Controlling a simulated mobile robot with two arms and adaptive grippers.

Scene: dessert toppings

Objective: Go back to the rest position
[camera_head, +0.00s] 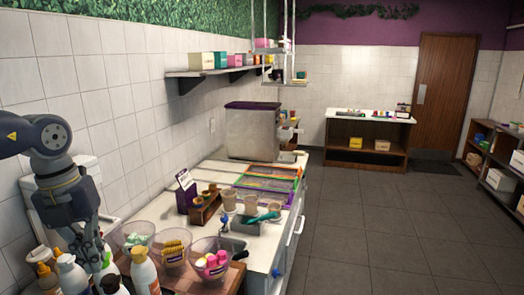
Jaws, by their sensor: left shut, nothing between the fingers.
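My left arm comes in from the left edge. My left gripper (97,258) points down, shut and empty, over the bottles at the lower left. Its fingertips are close to the bottle tops; I cannot tell whether they touch. My right gripper is not in view.
Several squeeze bottles (143,272) crowd around my left gripper. Clear bowls of toppings (211,262) stand just right of them. The counter (215,178) runs back to a steel machine (252,132). A wall shelf (215,72) hangs above. The tiled floor (385,230) at right is clear.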

